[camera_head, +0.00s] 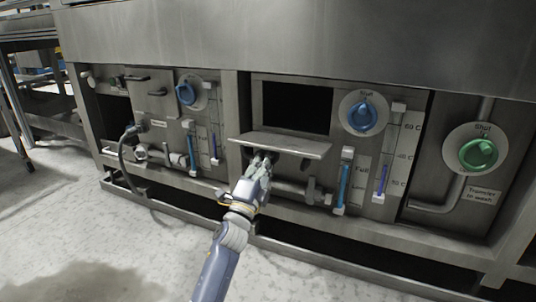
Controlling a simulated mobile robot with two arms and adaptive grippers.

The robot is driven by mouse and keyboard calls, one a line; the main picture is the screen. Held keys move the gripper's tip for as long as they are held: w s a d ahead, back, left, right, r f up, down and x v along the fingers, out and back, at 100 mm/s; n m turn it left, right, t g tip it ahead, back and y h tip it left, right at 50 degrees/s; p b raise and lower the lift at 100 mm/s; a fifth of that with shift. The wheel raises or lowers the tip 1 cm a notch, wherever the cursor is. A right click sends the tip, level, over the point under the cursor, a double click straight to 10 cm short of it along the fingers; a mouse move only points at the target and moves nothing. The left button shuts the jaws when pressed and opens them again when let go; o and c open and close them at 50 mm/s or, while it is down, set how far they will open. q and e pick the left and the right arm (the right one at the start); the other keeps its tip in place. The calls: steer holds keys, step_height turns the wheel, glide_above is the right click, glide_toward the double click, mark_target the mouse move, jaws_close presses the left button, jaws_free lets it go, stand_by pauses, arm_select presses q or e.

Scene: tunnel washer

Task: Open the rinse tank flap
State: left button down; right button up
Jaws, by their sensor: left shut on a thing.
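The flap (283,144) is a metal plate in the middle panel of the washer. It stands out nearly level, below a dark rectangular opening (296,107) that is uncovered. My left arm comes up from the bottom. My left gripper (261,157) is at the flap's front edge, left of its middle, and is shut on it. The fingertips are small and partly hidden by the gripper itself. My right gripper is not in view.
A blue "Shut" knob (363,116) is right of the opening, and a green one (478,153) is further right. Blue level gauges (343,181) and a pipe (290,187) are below and beside the flap. A hose (123,150) hangs at left. The front floor is clear, with a damp patch.

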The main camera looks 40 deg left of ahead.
arm_select(q)
steer(key=shift+w+d+f+b, duration=0.1)
steer(key=shift+f+b, duration=0.65)
steer(key=shift+f, duration=1.1)
steer(key=c, duration=2)
jaws_free()
steer(key=shift+c, duration=0.2)
steer(key=shift+o, duration=0.6)
steer(key=shift+r, duration=0.1)
